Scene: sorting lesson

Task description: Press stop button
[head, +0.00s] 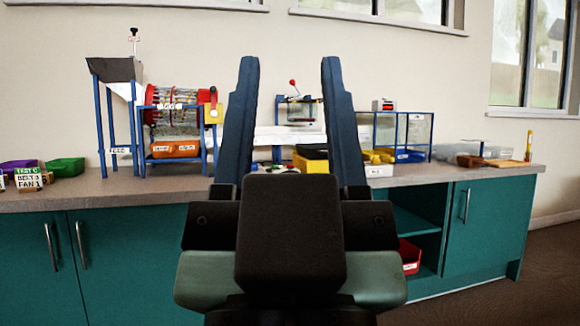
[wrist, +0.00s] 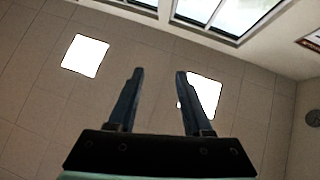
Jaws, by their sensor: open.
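My gripper (head: 290,62) is open and empty, its two dark blue fingers raised in front of the bench in the head view. In the wrist view my gripper (wrist: 159,72) points up at the ceiling, with nothing between the fingers. I cannot tell for sure which part is the stop button. A small box with a red top (head: 384,104) sits on a blue frame right of my fingers. A yellow unit with red parts (head: 213,108) is on the drum machine to the left. Part of the bench is hidden behind my gripper.
The grey bench top (head: 80,192) runs across teal cupboards. A hopper (head: 116,69) on blue legs stands left of the drum machine (head: 176,122). A green tray (head: 65,167) is far left, and a clear tray (head: 470,149) is right. Windows are behind.

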